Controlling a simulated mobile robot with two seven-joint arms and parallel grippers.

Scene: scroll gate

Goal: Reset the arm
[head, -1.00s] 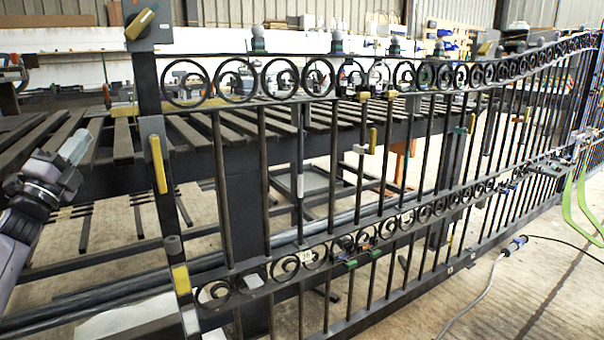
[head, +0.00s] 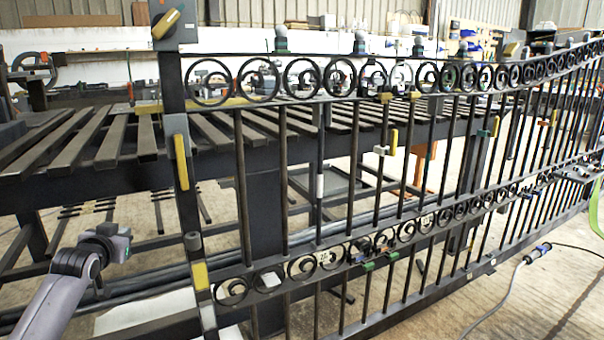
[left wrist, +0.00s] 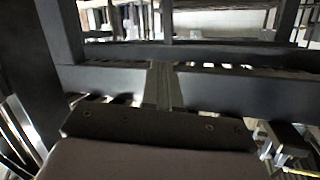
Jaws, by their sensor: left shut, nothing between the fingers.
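My left gripper (head: 113,245) is low at the left in the head view, left of the gate's end post. Its fingers are foreshortened there. In the left wrist view the fingers (left wrist: 163,87) are together, with nothing between them. The dark metal scroll gate (head: 172,85) stands upright across the head view, with rings and scrolls along its rails. The left gripper is apart from the gate.
A slatted dark workbench (head: 75,150) stands behind the gate and close to my left arm. Yellow-handled clamps (head: 181,162) are on the gate.

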